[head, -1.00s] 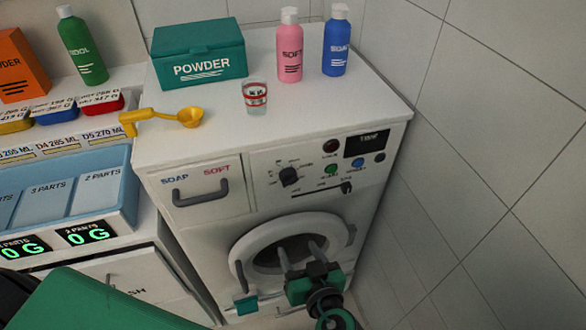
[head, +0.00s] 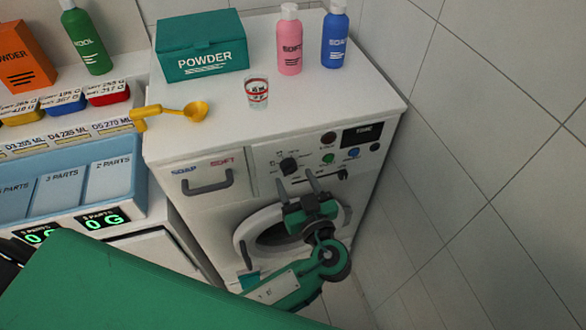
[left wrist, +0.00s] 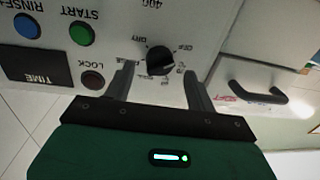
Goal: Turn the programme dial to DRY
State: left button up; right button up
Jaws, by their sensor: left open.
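The programme dial (head: 288,166) is a dark round knob on the white washing machine's front panel, right of the drawer. It also shows in the left wrist view (left wrist: 160,61), which is upside down, with small labels around it, including one that seems to read DRY. The dial's exact setting is hard to tell. My left gripper (head: 297,180) is open and empty, just in front of and below the dial. In the left wrist view its fingers (left wrist: 159,74) stand on either side of the dial's lower side in the picture; contact cannot be told. My right gripper is out of view.
Near the dial are the lock, start and rinse buttons (left wrist: 82,34), a time display (head: 362,135) and a slider (head: 342,176). The soap drawer handle (head: 208,184) sticks out at left. The round door (head: 245,236) is below. A tiled wall (head: 480,180) stands close at right.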

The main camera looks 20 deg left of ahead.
aim_at(289, 168)
pick_arm(q)
jog(key=shift+x, duration=1.3)
jog(key=c, duration=1)
jog(key=shift+o, duration=0.2)
